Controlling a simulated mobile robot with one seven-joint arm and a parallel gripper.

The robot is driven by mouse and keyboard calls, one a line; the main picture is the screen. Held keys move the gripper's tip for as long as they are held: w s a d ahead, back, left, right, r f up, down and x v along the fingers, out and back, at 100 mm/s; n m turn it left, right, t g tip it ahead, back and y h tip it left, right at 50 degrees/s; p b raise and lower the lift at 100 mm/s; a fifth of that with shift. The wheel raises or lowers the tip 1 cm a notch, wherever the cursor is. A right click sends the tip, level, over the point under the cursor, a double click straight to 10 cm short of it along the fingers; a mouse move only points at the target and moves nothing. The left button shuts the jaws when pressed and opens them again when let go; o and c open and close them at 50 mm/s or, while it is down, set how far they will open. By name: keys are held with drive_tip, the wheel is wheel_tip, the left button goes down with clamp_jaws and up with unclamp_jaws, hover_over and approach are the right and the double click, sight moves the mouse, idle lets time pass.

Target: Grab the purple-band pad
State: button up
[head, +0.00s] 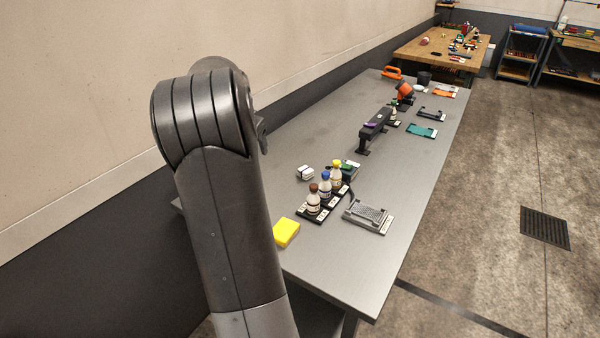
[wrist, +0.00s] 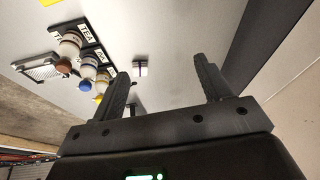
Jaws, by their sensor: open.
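A small white pad with a purple band (wrist: 140,68) lies on the grey table in the wrist view. It shows between and beyond the fingers of my gripper (wrist: 162,70), nearer the left finger. My gripper is open and empty, and the pad is apart from it. In the head view a small white block (head: 306,173), which looks like the same pad, lies left of the bottles; its band colour is too small to tell there. My gripper is hidden in the head view behind my arm.
Several bottles with brown, blue and yellow caps (head: 325,188) stand in a labelled dark tray beside the pad. A yellow block (head: 286,232) and a grey grated tray (head: 368,216) lie nearer. A dark rack (head: 376,128) stands farther back. The wall runs along the table's left.

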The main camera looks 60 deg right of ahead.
sight(305, 169)
drive_tip(key=s+d+f+m+g, duration=0.1)
drive_tip(key=s+d+f+m, duration=0.1)
drive_tip(key=d+f, duration=0.45)
drive_tip(key=s+d+f+m+g, duration=0.1)
drive_tip(key=s+d+f+m, duration=0.15)
drive_tip(key=d, duration=0.65)
drive_tip(key=shift+h, duration=0.4)
drive_tip(key=x, duration=1.1)
drive_tip(key=shift+s+d+f, duration=0.2)
drive_tip(key=shift+s+d, duration=0.1)
drive_tip(key=shift+d, duration=0.2)
drive_tip(key=c, duration=1.1)
